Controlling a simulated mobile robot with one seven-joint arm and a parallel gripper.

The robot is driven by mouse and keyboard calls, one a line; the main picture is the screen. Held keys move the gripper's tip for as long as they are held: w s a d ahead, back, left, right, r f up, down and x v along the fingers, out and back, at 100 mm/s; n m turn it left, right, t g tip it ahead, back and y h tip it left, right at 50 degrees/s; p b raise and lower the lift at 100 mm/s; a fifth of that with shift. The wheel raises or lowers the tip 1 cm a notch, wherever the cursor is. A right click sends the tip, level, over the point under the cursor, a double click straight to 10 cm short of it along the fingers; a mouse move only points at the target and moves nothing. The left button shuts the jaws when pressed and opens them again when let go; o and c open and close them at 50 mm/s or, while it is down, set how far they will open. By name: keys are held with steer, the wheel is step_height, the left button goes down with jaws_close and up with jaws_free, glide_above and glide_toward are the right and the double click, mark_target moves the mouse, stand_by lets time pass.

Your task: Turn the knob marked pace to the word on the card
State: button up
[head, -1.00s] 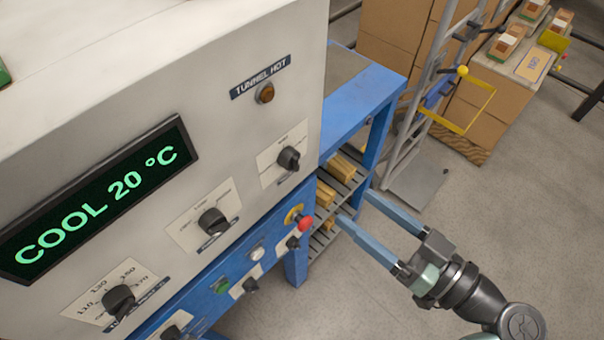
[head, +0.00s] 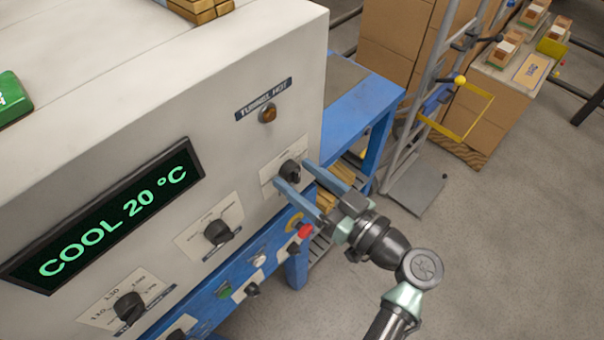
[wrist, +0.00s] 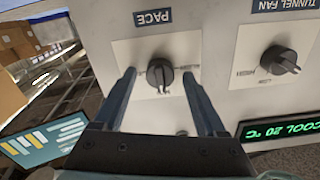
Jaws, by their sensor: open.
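The pace knob (wrist: 160,76) is black and round with a grip bar, on a pale plate under the sign PACE in the wrist view. Its white mark points toward the bottom of that picture. Small words on the plate are too blurred to read. In the head view the knob (head: 290,171) is at the panel's right end. My gripper (wrist: 159,73) is open, with one blue finger on each side of the knob; I cannot tell whether they touch it. It also shows in the head view (head: 292,175).
The tunnel fan knob (wrist: 278,60) sits beside the pace plate. A green display (head: 112,215) reads COOL 20 °C. A red button (head: 305,231) and small switches lie below.

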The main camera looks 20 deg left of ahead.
jaws_close()
stand_by(0.4)
steer(key=m, duration=0.5)
steer(key=m+p, duration=0.2)
steer(key=m, duration=0.2)
steer(key=m+p, duration=0.2)
steer(key=m, duration=0.3)
steer(key=shift+r+m+p, duration=0.1)
steer(key=shift+m+p, duration=0.2)
steer(key=shift+p, duration=0.05)
steer(key=shift+m+p, duration=0.8)
steer(key=shift+m, duration=0.8)
steer(key=shift+f, duration=0.2)
